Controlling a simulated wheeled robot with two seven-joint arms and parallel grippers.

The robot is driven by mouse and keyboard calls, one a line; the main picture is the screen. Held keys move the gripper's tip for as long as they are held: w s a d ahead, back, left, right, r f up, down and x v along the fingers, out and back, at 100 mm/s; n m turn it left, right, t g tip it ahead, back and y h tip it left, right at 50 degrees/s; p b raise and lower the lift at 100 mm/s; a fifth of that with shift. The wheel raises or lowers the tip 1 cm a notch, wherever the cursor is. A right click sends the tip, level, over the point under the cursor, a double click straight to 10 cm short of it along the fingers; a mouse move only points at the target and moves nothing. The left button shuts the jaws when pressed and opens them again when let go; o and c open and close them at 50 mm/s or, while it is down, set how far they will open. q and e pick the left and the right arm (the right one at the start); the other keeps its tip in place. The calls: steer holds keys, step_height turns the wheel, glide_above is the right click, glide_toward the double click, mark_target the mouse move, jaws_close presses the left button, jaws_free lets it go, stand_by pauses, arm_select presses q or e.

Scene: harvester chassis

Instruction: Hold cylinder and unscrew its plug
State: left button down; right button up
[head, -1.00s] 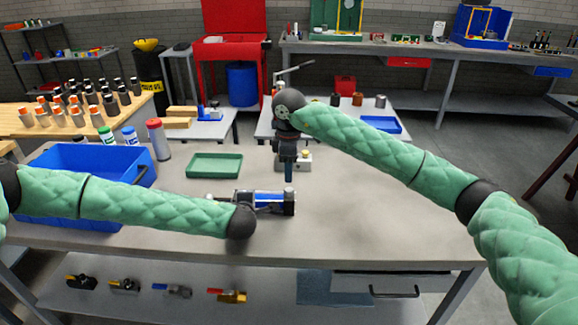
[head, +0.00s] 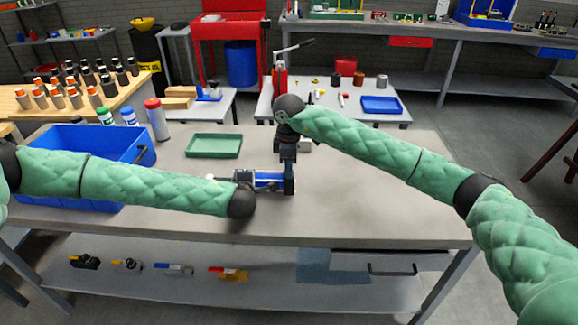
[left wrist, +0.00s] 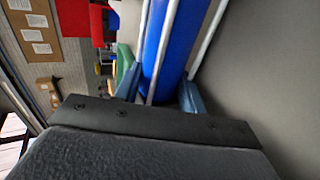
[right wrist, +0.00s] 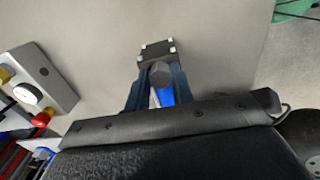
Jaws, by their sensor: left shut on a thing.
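The cylinder has a blue body (head: 268,180), silver rods and dark end blocks; it lies level above the table (head: 370,190). My left gripper (left wrist: 158,90) is shut on the blue body, one finger on each side of it in the left wrist view. My right gripper (head: 288,188) points down at the cylinder's right end. In the right wrist view its fingers (right wrist: 158,84) stand open on either side of a grey hexagonal plug (right wrist: 160,73), near a black end block (right wrist: 157,50). Whether they touch the plug I cannot tell.
A green tray (head: 214,147) lies behind the cylinder and a blue bin (head: 75,142) stands at the left. A small pale box with coloured knobs (right wrist: 40,85) is near the right gripper. The table's right side is clear.

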arm_select(q)
steer(key=shift+f, duration=0.1)
arm_select(e)
jaws_close()
arm_select(q)
steer(key=shift+s, duration=0.1)
